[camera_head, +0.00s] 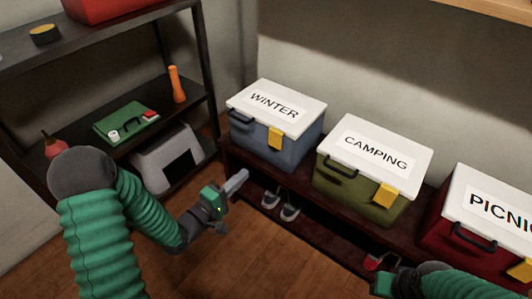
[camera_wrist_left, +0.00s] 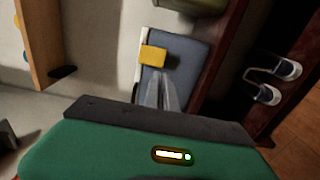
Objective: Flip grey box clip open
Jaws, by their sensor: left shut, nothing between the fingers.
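The grey-blue box (camera_head: 250,135) has a white lid labelled WINTER (camera_head: 276,104). It sits at the left end of the dark bench. Its yellow clip (camera_head: 275,139) is on the front right, lying against the box below the lid. The clip also shows in the left wrist view (camera_wrist_left: 153,55). My left gripper (camera_head: 238,180) is shut and empty, in front of and below the box. In the left wrist view its fingertips (camera_wrist_left: 160,82) point at the box front near the clip, apart from it as far as I can tell. My right gripper (camera_head: 385,283) is only partly visible at lower right; its fingers are unclear.
A green CAMPING box (camera_head: 355,190) and a red PICNIC box (camera_head: 475,240) stand to the right on the bench. Shoes (camera_head: 290,212) lie on the bench's lower shelf. A dark shelf unit (camera_head: 190,105) stands at left. The floor (camera_head: 270,265) before the bench is clear.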

